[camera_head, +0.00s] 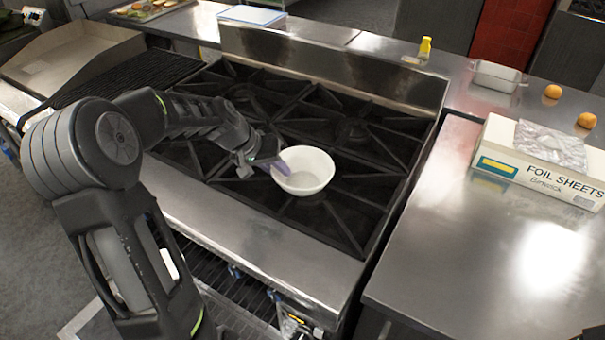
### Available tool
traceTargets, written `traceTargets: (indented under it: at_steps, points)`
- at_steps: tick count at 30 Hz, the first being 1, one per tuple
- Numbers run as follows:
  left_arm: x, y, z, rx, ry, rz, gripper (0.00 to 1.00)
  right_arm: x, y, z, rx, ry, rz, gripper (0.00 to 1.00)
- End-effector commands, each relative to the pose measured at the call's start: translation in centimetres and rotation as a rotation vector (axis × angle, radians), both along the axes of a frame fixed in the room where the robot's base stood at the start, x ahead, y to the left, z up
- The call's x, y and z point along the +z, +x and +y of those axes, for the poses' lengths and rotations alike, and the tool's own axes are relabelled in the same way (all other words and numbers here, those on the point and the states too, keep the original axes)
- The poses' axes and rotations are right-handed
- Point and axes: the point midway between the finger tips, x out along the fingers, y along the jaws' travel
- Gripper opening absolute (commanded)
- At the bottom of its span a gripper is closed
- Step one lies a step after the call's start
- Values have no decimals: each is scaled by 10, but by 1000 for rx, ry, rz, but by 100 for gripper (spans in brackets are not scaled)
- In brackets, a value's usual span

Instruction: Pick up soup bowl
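The white soup bowl (308,176) sits upright on the black grates of the stove, near the middle of the picture. My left gripper (263,170) is at the bowl's left side. Its fingers are apart, one at the bowl's left rim and the other a little to the left, outside the bowl. The finger at the rim overlaps the bowl in the picture, and I cannot tell whether it touches.
The stove's steel back panel (335,70) rises behind the grates. A yellow bottle (425,49) stands at the back.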

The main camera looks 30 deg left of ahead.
Motion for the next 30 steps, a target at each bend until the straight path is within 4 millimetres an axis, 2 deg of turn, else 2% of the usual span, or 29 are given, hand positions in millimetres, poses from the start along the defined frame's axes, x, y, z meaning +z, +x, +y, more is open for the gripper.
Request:
traceTargets:
  at_steps: [15,21,30]
  points:
    - [0,0,0,-1,0,0,16,0,0,0,0,0,0,36]
    - [0,0,0,-1,0,0,0,0,0,0,0,0,0,36]
    - [0,0,1,0,1,0,0,0,0,0,0,0,0,36]
